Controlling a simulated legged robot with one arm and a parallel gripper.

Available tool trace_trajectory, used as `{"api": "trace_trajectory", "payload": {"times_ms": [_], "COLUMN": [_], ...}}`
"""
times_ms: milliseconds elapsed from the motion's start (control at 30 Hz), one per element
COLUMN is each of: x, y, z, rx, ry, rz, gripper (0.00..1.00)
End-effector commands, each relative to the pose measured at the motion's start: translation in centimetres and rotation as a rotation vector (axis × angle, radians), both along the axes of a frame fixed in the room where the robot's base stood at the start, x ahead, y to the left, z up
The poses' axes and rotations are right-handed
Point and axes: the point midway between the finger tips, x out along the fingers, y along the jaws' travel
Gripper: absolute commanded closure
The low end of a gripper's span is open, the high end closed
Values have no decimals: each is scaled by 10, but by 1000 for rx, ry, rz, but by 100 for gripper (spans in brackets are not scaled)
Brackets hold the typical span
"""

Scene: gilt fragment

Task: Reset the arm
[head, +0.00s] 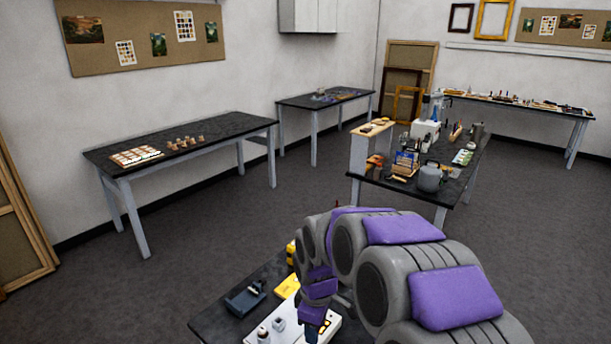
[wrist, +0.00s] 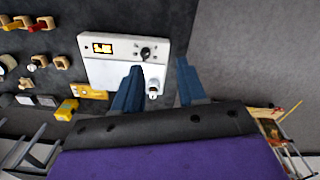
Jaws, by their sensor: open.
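My arm, grey with purple pads, reaches forward and down over the near table (head: 215,318) in the head view. Its end hides part of the table top. In the wrist view my gripper (wrist: 158,84) shows two dark blue fingers spread apart, open. Nothing is seen held between them. A white box (wrist: 105,72) with a small lit display and a dark knob lies beyond the fingers. A small pale metallic part on the box shows in the gap, close to the left finger; I cannot tell whether they touch. The white box also shows in the head view (head: 262,337), partly behind my arm.
Near my arm are a yellow case (head: 287,287) and a dark blue device (head: 245,298). A cluttered bench (head: 452,192) stands ahead to the right, a long black table (head: 225,132) to the left. Grey floor (head: 210,240) between them is clear.

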Motion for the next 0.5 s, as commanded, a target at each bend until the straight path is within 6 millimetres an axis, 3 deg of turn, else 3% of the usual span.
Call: {"api": "trace_trajectory", "payload": {"times_ms": [267,500], "x": [-86,-168], "y": [-48,-83], "z": [28,36], "rx": [-10,-35], "ry": [44,86], "rz": [-330,-633], "gripper": [59,59]}}
